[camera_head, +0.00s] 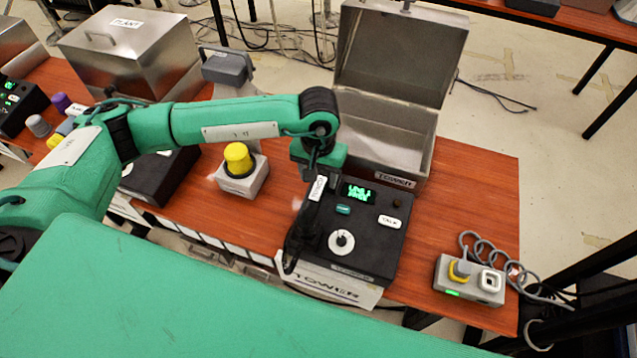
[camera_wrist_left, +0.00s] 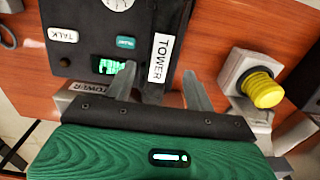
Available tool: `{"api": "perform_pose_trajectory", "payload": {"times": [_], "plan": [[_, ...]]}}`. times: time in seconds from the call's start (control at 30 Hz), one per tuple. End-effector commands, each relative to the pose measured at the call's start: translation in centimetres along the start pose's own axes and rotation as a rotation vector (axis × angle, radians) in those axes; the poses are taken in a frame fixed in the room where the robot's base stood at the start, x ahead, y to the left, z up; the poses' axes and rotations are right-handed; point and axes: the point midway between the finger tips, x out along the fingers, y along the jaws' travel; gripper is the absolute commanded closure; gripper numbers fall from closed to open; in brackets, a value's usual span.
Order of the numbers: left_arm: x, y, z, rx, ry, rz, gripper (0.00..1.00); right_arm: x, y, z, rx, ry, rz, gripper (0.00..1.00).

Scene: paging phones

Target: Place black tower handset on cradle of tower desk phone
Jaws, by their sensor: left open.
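The black tower handset (camera_head: 300,232), with a white TOWER label, lies lengthwise along the left side of the black tower desk phone (camera_head: 378,240). The handset also shows in the left wrist view (camera_wrist_left: 153,88), beside the phone's face (camera_wrist_left: 88,30). The cradle is hidden under the handset, so I cannot tell how fully it is seated. My left gripper (camera_head: 318,172) is over the handset's far end. In the left wrist view, its two fingers (camera_wrist_left: 158,84) are spread wide, one on each side of the handset, with gaps showing. My right gripper is not in view.
An open metal TOWER box (camera_head: 385,130) stands behind the phone. A yellow-knobbed grey box (camera_head: 242,176) is to its left and a grey unit with a coiled cord (camera_head: 470,282) to its right. A closed PLANT box (camera_head: 130,50) is at far left. Bare wooden table (camera_head: 470,190) lies right.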

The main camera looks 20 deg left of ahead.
Motion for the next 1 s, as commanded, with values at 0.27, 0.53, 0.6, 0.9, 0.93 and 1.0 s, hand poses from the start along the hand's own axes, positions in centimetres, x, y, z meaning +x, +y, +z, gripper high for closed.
{"api": "perform_pose_trajectory", "payload": {"times": [0.27,0.53,0.6,0.9,0.93,1.0], "plan": [[-5.5,0.0,-0.1,0.002,0.005,0.001,0.46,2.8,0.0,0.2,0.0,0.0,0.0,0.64],[-8.4,0.0,0.0,0.002,0.002,0.0,0.46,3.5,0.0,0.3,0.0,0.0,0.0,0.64],[-8.6,0.0,0.0,0.001,0.001,0.0,0.46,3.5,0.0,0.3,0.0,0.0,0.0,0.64],[-8.7,0.0,0.0,0.001,0.0,0.0,0.46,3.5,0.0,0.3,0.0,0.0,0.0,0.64],[-8.7,0.0,0.0,0.001,0.0,0.0,0.46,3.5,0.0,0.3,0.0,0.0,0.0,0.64],[-8.7,0.0,0.0,0.001,0.0,0.0,0.46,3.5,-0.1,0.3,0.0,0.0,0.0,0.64]]}}
